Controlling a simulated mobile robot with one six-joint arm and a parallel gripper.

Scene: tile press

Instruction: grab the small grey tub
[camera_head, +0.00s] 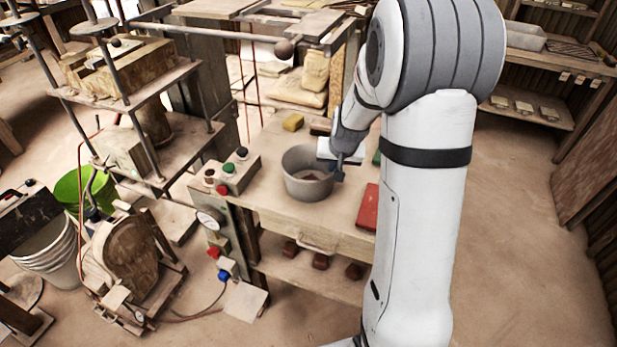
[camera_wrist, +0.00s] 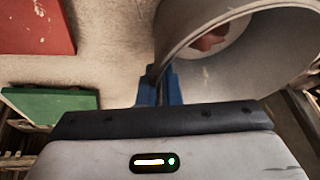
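The small grey tub (camera_head: 306,188) stands upright on the wooden workbench in the head view, with something reddish-brown inside. In the wrist view its round rim and inner wall (camera_wrist: 245,65) fill the upper right, with a reddish piece on its floor. My gripper (camera_head: 339,172) is at the tub's right side, fingers pointing down over the rim. In the wrist view the blue fingers of my gripper (camera_wrist: 161,84) are close together with the tub's wall between them, one inside and one outside. The tub's underside is hidden.
A red block (camera_head: 368,206) lies right of the tub; a green block (camera_wrist: 50,104) lies nearby in the wrist view. A button box (camera_head: 233,170) stands left of the tub. A yellow sponge-like block (camera_head: 293,122) lies behind. The press (camera_head: 130,110) stands further left.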

